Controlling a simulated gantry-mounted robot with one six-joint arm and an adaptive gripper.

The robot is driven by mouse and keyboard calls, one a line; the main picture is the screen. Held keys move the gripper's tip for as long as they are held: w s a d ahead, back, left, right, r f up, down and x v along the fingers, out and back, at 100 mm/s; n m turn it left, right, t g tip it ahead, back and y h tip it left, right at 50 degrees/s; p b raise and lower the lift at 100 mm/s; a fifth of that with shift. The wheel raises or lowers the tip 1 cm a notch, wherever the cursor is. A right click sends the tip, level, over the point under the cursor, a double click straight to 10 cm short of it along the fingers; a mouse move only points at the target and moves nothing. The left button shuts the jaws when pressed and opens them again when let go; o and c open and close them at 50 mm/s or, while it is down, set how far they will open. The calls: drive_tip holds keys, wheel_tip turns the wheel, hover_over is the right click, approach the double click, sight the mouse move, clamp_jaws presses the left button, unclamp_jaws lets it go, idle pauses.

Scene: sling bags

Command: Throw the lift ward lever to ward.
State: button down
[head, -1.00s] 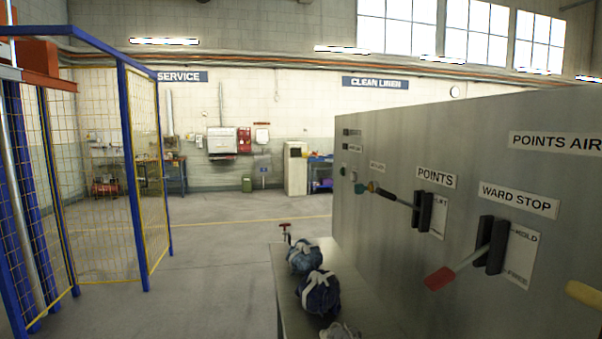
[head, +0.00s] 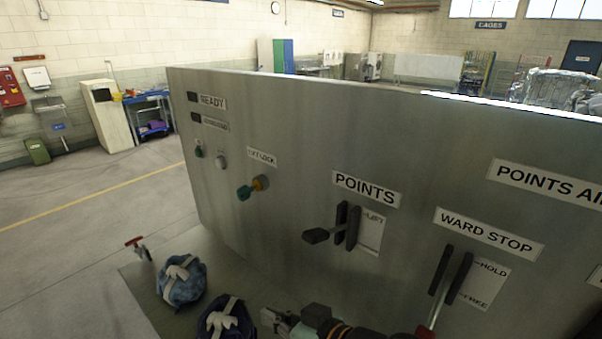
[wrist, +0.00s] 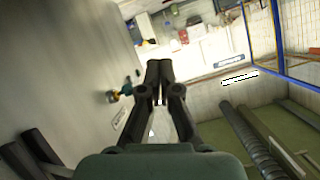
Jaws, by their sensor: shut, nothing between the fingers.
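The points lever (head: 316,236) has a dark handle that sticks out from between two black guard bars (head: 348,227) under the POINTS label. The plate beside it (head: 371,233) reads LIFT at its top; its lower word is hidden. My gripper (head: 272,320) is at the bottom of the head view, below and left of this lever and apart from it. In the wrist view my gripper (wrist: 158,72) has its fingers together with nothing between them. Dark bars (wrist: 35,155) show at the wrist view's lower left; I cannot tell which lever they belong to.
A teal key knob (head: 248,189) juts from the panel (head: 290,130) at the left. Bundled bags (head: 182,281) lie on the bench below. Open floor (head: 80,215) is left.

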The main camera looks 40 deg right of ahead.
drive_tip(key=s+d+r+t+p, duration=0.1)
drive_tip(key=s+d+r+p, duration=0.3)
drive_tip(key=d+r, duration=0.3)
drive_tip(key=s+d+r+y+p, duration=0.1)
drive_tip(key=s+d+r+p, duration=0.3)
drive_tip(key=r, duration=0.9)
drive_tip(key=s+d, duration=0.2)
drive_tip(key=d, duration=0.2)
drive_tip(key=shift+s+d+r+t, duration=0.2)
drive_tip(key=shift+d+r+t, duration=0.1)
drive_tip(key=shift+t, duration=0.1)
drive_tip(key=shift+w, duration=0.1)
drive_tip(key=p, duration=0.2)
hover_over(331, 230)
drive_tip(key=s+a, duration=0.2)
drive_tip(key=s, duration=0.1)
drive_tip(key=f, duration=0.3)
drive_tip(key=a+f, duration=0.1)
drive_tip(key=f+p, duration=0.1)
drive_tip(key=f, duration=0.1)
drive_tip(key=shift+w+a, duration=0.2)
drive_tip(key=shift+w, duration=0.15)
